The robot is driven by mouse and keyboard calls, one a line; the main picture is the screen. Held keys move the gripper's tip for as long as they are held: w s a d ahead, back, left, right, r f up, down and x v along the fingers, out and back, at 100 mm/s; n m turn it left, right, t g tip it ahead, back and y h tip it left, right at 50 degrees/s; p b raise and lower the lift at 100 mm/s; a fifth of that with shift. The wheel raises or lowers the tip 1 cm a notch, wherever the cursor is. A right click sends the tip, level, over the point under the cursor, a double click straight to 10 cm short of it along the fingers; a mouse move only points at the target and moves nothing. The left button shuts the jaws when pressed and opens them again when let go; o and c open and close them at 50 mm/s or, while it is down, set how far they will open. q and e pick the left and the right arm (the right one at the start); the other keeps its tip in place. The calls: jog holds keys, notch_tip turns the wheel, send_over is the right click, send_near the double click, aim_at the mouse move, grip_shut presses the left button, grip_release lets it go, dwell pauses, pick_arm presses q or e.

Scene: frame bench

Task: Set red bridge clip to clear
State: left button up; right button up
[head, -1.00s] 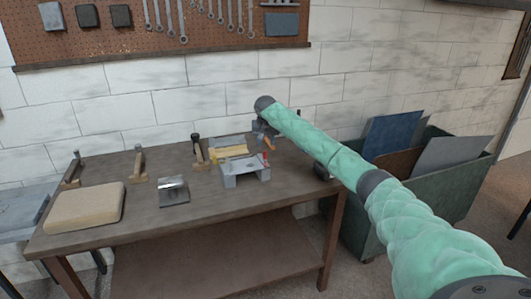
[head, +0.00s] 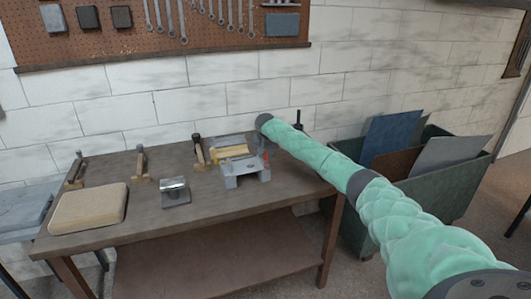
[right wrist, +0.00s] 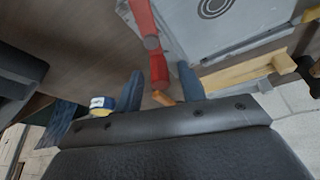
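The red bridge clip (right wrist: 155,60) shows in the right wrist view as a red bar with a jointed middle, beside a grey plate. In the head view it is a small red spot (head: 265,156) at the right end of the grey bridge-shaped fixture (head: 232,182). My right gripper (right wrist: 158,80) has its two blue-grey fingers apart, with the red clip's near end between them. I cannot tell whether either finger touches it. A small orange tip shows just below the clip. In the head view my right gripper is mostly hidden behind the arm and fixture. My left gripper is not in view.
A yellow bar (head: 230,151) lies behind the fixture. Clamps on wooden blocks (head: 199,152), a metal block (head: 175,193) and a tan pad (head: 88,208) stand to the left on the bench (head: 200,224). A green bin (head: 447,190) with panels stands at the right.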

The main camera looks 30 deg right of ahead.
grip_shut()
jog(key=shift+a, duration=0.1)
jog(key=shift+w+a+n+y, duration=0.15)
jog(key=shift+n+y, duration=0.15)
jog(key=shift+n, duration=0.5)
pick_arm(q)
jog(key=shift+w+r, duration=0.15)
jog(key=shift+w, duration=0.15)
pick_arm(e)
jog(key=shift+a+n+t, duration=0.15)
jog(key=shift+n+t, duration=0.15)
jog(key=shift+n, duration=0.3)
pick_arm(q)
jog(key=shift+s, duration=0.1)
pick_arm(e)
jog(key=shift+c, duration=0.6)
grip_release()
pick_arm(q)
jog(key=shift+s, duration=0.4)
pick_arm(e)
jog(key=shift+o, duration=0.6)
